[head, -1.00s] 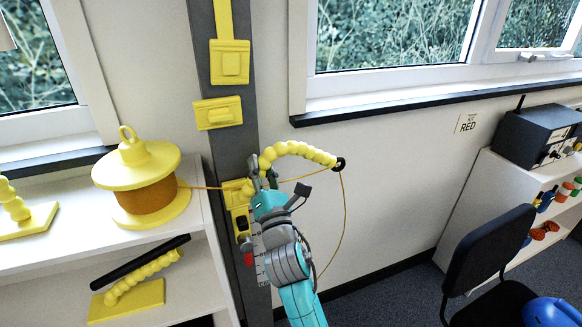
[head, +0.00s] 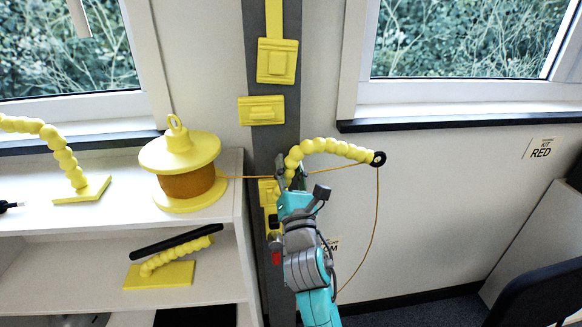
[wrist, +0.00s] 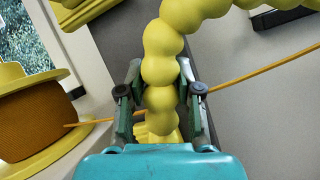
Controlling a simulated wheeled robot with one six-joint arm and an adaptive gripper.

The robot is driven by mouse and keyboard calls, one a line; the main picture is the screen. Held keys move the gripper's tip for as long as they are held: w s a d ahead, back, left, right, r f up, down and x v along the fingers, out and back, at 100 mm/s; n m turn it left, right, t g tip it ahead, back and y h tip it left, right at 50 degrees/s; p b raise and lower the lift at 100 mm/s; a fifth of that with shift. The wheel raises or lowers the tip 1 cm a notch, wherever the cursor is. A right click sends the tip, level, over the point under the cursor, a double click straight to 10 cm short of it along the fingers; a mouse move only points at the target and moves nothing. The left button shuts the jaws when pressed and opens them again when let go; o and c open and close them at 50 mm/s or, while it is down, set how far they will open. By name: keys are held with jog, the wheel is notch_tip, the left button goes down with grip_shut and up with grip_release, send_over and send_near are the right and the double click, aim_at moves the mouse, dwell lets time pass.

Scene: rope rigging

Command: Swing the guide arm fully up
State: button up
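The guide arm (head: 335,147) is a curved string of yellow beads with a black ring (head: 378,158) at its tip. It rises from a yellow bracket (head: 266,190) on the grey post, bends over and reaches right. My gripper (head: 290,178) is at its lower part. In the wrist view the guide arm (wrist: 162,55) runs between the two fingers of my gripper (wrist: 160,75), which press close against a bead from both sides. An orange rope (head: 345,166) runs from the spool (head: 187,187) behind my gripper, through the ring, and hangs down. My gripper partly hides the bracket.
The grey post (head: 276,140) carries two more yellow fittings (head: 277,62) above. A white shelf (head: 110,225) on the left holds the spool and yellow beaded pieces (head: 62,160). A window sill (head: 440,123) juts out at upper right.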

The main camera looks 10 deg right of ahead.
jog(key=shift+o, duration=1.4)
jog(key=shift+s+f, duration=0.1)
jog(key=v, duration=1.1)
jog(key=shift+s, duration=0.35)
jog(key=shift+d+f, duration=0.1)
jog(key=s+d+f+m+g+y, duration=0.1)
jog(key=s+d+f+m+g, duration=0.15)
jog(key=s+f+m, duration=0.5)
jog(key=s+d+f+m+g, duration=0.2)
jog(key=s+d+f+m, duration=0.25)
jog(key=s+f, duration=0.65)
jog(key=s+d+f+m+g+h, duration=0.1)
jog(key=s+d+m+g, duration=0.1)
jog(key=s+m, duration=0.8)
jog(key=s+d+f+m+g, duration=0.1)
jog(key=s+d+m, duration=0.1)
jog(key=s+m, duration=0.8)
jog(key=s, duration=0.5)
jog(key=shift+s+f+g+h, duration=0.15)
jog(key=shift+f+g+h, duration=0.05)
jog(key=shift+g+h, duration=0.2)
